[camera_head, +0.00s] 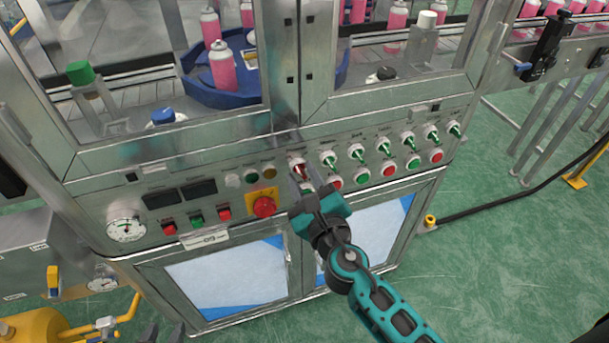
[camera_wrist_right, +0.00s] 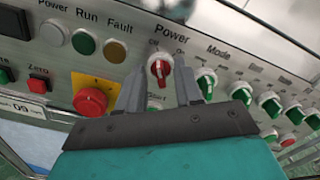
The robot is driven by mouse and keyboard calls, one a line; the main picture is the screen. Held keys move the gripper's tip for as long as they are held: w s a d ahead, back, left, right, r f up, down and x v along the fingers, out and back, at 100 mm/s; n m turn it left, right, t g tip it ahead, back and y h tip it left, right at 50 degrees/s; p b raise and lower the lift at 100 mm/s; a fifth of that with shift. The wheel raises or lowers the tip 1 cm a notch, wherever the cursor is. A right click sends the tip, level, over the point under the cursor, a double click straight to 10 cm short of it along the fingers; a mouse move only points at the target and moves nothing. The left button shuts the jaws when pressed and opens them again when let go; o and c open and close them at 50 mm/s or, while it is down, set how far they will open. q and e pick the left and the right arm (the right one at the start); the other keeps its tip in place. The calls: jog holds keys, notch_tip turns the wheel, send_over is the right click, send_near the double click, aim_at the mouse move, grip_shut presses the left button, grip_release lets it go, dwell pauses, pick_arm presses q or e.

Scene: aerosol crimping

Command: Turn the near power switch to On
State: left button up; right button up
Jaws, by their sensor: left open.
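The near power switch is a red rotary knob with a pale rim, under the "Power" label, in the right wrist view (camera_wrist_right: 159,70); it also shows in the head view (camera_head: 298,167). Its handle looks close to upright; I cannot tell its exact setting. My right gripper (camera_head: 307,183) is at the panel. In the right wrist view its two grey fingers (camera_wrist_right: 160,92) stand apart, on either side of and below the knob, with gaps visible. Contact is not clear. My left gripper (camera_head: 163,332) shows only as dark tips at the bottom edge of the head view.
A row of green-handled switches (camera_head: 357,152) runs right of the power switch, with red and green buttons below. A red emergency button (camera_head: 264,206) on a yellow plate is close left.

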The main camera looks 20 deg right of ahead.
jog(key=shift+c, duration=0.5)
grip_shut()
jog(key=shift+m, duration=0.4)
jog(key=m, duration=0.4)
jog(key=shift+d+b, duration=0.1)
jog(key=shift+b, duration=0.3)
jog(key=m+b, duration=0.1)
jog(key=m, duration=0.4)
jog(key=shift+d+m, duration=0.15)
jog(key=shift+m, duration=0.15)
jog(key=shift+m+b, duration=0.3)
jog(key=shift+m, duration=0.4)
